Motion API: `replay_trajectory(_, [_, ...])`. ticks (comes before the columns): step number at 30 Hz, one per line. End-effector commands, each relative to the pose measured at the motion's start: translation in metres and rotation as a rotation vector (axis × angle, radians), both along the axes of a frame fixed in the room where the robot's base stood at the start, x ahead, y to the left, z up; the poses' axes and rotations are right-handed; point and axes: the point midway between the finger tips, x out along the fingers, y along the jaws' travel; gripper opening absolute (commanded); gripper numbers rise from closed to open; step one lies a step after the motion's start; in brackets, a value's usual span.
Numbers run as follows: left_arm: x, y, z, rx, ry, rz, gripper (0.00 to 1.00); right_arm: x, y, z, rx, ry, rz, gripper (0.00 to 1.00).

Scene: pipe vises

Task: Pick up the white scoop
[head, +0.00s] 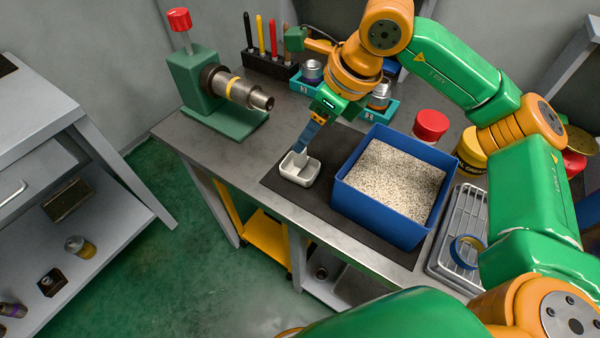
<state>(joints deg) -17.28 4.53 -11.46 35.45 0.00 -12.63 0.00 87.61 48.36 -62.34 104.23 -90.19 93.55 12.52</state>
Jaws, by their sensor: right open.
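The white scoop (299,170) sits on the dark mat (283,188) at the left of the blue bin, with its short handle pointing up. My right gripper (303,142) comes down from above, its fingers right at the top of the scoop's handle. It is open; the fingers hide part of the handle, and I cannot tell whether they touch it. My left gripper is not in the head view.
A blue bin (341,200) full of pale granules stands close to the right of the scoop. A green vise (190,85) with a pipe (240,90) is at the back left. A grey tray (448,262) with a tape roll (466,252) lies at right. Bench space left of the mat is clear.

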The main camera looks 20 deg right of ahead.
Motion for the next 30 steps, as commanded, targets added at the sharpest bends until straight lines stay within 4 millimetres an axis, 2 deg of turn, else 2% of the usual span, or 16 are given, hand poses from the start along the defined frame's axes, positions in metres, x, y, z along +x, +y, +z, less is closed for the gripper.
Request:
replay_trajectory(1, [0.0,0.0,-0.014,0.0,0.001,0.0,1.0,0.0,0.0,-0.014,0.0,0.0,0.0,0.6])
replay_trajectory(3, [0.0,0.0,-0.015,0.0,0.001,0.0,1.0,0.0,0.0,-0.017,0.001,0.001,0.0,0.6])
replay_trajectory(8, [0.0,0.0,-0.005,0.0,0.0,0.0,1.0,0.005,0.005,-0.031,0.0,0.004,0.001,0.6])
replay_trajectory(12, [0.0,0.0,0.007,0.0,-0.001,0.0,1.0,0.01,0.008,-0.057,-0.001,0.006,0.001,0.6])
replay_trajectory(15, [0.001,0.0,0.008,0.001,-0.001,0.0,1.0,0.015,0.013,-0.073,0.001,0.005,0.002,0.6])
replay_trajectory(23, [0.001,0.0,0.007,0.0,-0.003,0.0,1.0,0.017,0.014,-0.08,0.001,0.0,0.001,0.6])
replay_trajectory(27, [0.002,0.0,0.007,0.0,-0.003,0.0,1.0,0.017,0.014,-0.08,0.001,0.0,0.001,0.22])
replay_trajectory(30, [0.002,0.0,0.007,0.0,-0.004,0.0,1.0,0.017,0.014,-0.08,0.001,0.0,0.001,0.0])
